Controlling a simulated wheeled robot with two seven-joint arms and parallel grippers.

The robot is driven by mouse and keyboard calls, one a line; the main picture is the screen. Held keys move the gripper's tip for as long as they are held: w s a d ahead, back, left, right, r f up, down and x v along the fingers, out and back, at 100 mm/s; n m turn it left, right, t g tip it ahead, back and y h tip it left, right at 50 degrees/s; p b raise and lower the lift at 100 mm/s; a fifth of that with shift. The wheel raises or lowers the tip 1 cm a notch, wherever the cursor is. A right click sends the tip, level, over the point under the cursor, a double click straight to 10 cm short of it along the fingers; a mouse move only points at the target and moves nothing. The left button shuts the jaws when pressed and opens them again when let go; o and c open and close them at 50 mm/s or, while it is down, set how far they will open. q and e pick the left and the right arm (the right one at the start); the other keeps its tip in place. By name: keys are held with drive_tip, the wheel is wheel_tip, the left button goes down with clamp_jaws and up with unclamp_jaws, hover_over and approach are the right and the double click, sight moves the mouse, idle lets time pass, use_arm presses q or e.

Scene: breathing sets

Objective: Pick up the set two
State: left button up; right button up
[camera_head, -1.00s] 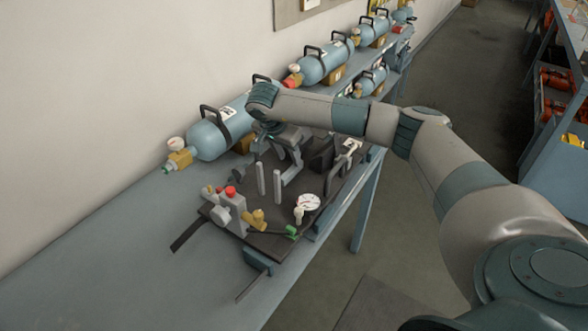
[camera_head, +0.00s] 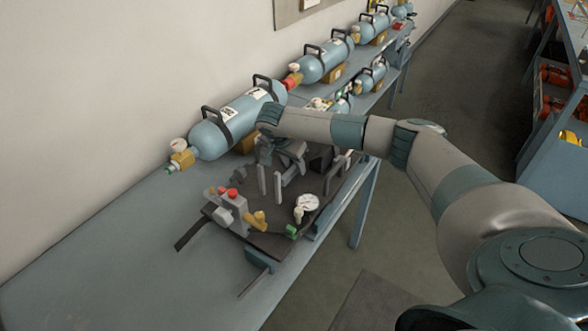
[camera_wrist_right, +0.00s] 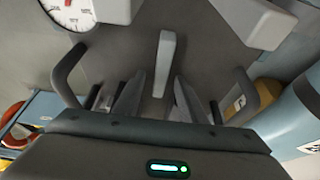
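A breathing set with a dark back plate (camera_head: 250,238) lies on the bench, with grey upright posts, a white gauge (camera_head: 307,202), a red knob and yellow and green fittings. I cannot read a number on it. My right gripper (camera_head: 285,168) is over the far part of this plate, pointing down. In the right wrist view its two fingers (camera_wrist_right: 160,100) are apart, with a grey bar (camera_wrist_right: 165,60) showing between them and nothing visibly clamped. Dark handles (camera_wrist_right: 65,75) stand on both sides of the fingers. My left gripper is out of view.
A blue cylinder with handles (camera_head: 212,138) lies beside the plate, along the wall. More cylinders (camera_head: 322,65) line the bench behind. The near left of the bench (camera_head: 90,250) is clear. A shelf (camera_head: 555,140) with orange items stands at the right.

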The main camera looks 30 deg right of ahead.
idle(0.4)
clamp_jaws()
idle(1.2)
drive_tip(key=shift+w+r, duration=0.1)
drive_tip(key=shift+w, duration=0.05)
